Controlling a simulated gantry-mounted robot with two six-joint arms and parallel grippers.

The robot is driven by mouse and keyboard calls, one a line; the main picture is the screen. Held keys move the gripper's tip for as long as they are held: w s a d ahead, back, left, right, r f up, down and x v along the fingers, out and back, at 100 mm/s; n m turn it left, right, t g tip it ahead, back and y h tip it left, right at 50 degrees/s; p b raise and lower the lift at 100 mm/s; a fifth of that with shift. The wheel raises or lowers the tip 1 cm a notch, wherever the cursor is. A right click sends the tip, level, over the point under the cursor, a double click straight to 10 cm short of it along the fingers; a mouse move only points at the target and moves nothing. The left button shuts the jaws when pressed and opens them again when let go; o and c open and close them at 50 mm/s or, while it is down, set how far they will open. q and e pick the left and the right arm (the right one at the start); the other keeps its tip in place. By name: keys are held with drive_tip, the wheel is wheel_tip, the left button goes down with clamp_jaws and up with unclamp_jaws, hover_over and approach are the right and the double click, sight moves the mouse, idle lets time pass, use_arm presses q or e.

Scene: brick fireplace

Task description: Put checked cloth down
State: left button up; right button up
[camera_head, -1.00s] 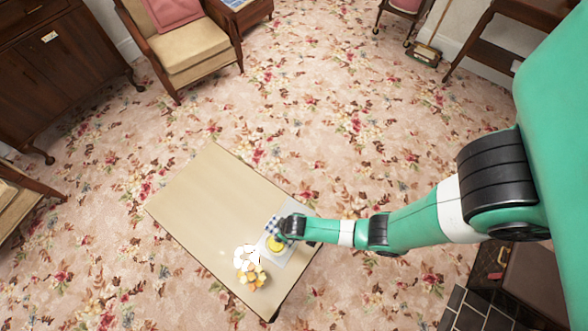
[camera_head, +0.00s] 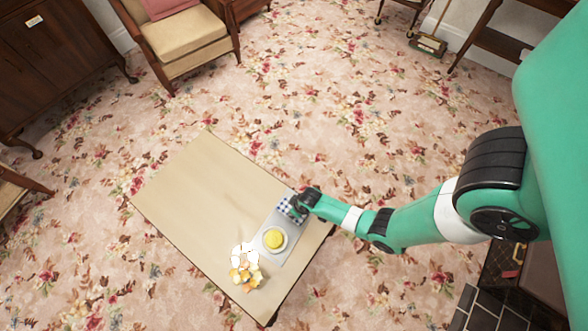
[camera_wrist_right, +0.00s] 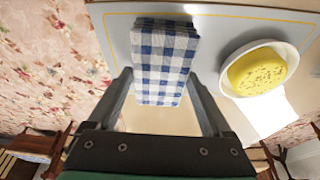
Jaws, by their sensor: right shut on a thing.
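The blue-and-white checked cloth (camera_head: 291,208) is at the far right end of a grey mat (camera_head: 281,258) on the table. In the right wrist view the folded cloth (camera_wrist_right: 163,55) lies between the fingers of my right gripper (camera_wrist_right: 162,80), over the mat (camera_wrist_right: 115,35) with a yellow line. My right gripper (camera_head: 297,205) is shut on the cloth; whether the cloth touches the mat I cannot tell. My left gripper is not in view.
A white dish with yellow food (camera_head: 274,238) sits on the mat beside the cloth. White and orange items (camera_head: 245,268) stand at the table's near edge. The left part of the beige table (camera_head: 195,185) is clear.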

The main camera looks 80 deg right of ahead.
drive_tip(key=shift+f, duration=0.1)
drive_tip(key=o, duration=1.3)
drive_tip(key=shift+c, duration=0.2)
drive_tip(key=p+v, duration=1)
drive_tip(key=v, duration=0.2)
drive_tip(key=shift+r+p, duration=0.25)
drive_tip(key=shift+p, duration=0.1)
drive_tip(key=shift+w, duration=0.1)
